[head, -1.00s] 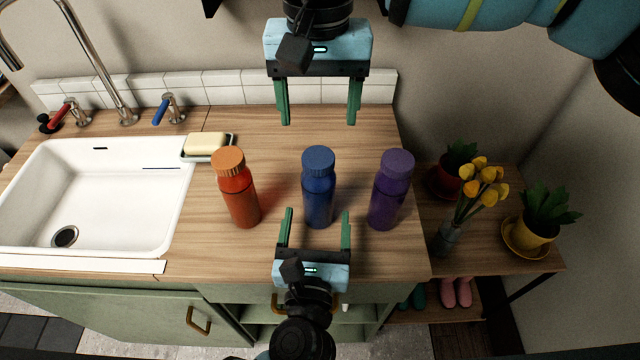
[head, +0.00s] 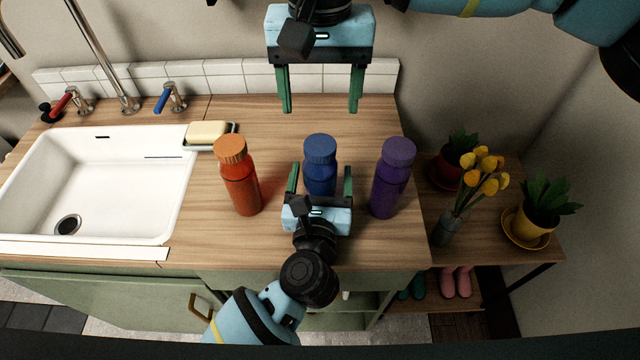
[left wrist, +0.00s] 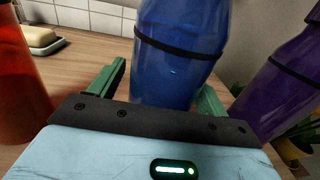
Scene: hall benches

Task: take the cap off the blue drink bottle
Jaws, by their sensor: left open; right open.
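The blue drink bottle (head: 320,174) stands upright on the wooden counter with its ribbed blue cap (head: 320,148) on. My left gripper (head: 320,172) is open low at the bottle's near side, one finger on each side of its body. In the left wrist view, the blue bottle (left wrist: 180,55) stands between the two green fingers (left wrist: 160,85), with a dark band around it; its cap is out of that view. I cannot tell whether the fingers touch it. My right gripper (head: 321,108) is open and empty, above and beyond the bottle, fingers pointing down.
An orange bottle (head: 239,178) stands left of the blue one, a purple bottle (head: 390,180) right. A white sink (head: 110,185) and soap dish (head: 232,138) are at left. Flowers (head: 480,175) and potted plants stand on a lower shelf at right. The counter behind the bottles is clear.

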